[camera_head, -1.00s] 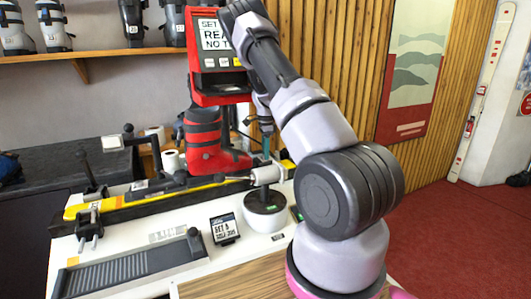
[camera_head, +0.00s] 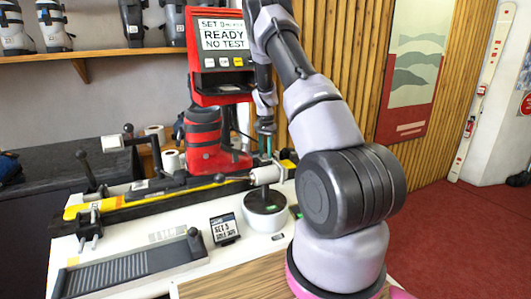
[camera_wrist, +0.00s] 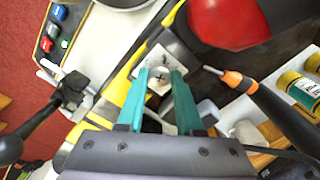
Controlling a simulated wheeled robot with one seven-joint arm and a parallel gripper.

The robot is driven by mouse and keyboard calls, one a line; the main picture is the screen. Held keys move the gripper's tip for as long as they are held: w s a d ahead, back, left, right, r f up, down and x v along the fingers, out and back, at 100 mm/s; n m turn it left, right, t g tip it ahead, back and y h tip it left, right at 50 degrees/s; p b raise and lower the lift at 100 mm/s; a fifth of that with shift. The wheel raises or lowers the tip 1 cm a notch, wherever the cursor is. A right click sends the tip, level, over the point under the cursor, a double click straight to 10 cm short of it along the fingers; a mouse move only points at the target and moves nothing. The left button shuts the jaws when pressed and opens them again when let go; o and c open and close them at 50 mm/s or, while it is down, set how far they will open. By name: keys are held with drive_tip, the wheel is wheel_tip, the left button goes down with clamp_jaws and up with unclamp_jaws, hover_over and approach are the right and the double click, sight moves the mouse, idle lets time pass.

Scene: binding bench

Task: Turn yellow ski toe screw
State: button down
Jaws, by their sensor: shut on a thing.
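The yellow ski (camera_head: 150,199) lies clamped along the bench in the head view; its yellow edge (camera_wrist: 128,78) runs slantwise in the wrist view. A pale toe-piece plate with dark marks (camera_wrist: 158,57) sits on it. My gripper (camera_wrist: 160,76), with teal fingers, is shut on the small round toe screw (camera_wrist: 159,84), which bears a dark cross mark. The fingers hide the screw's sides. The boot's toe (camera_wrist: 228,22) shows beside the plate.
A red tester with a screen reading "READY NO TEST" (camera_head: 223,37) stands above the boot. A small "SET 5" card (camera_head: 224,229) stands on the bench front. In the wrist view an orange-and-black screwdriver (camera_wrist: 240,82) and yellow-labelled bottles (camera_wrist: 300,92) lie right of the fingers.

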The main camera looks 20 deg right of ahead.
drive_tip(key=shift+r+n, duration=0.1)
drive_tip(key=shift+n, duration=0.5)
drive_tip(key=c, duration=0.6)
unclamp_jaws()
drive_tip(key=shift+o, duration=0.2)
wheel_tip(320, 180, up, 11)
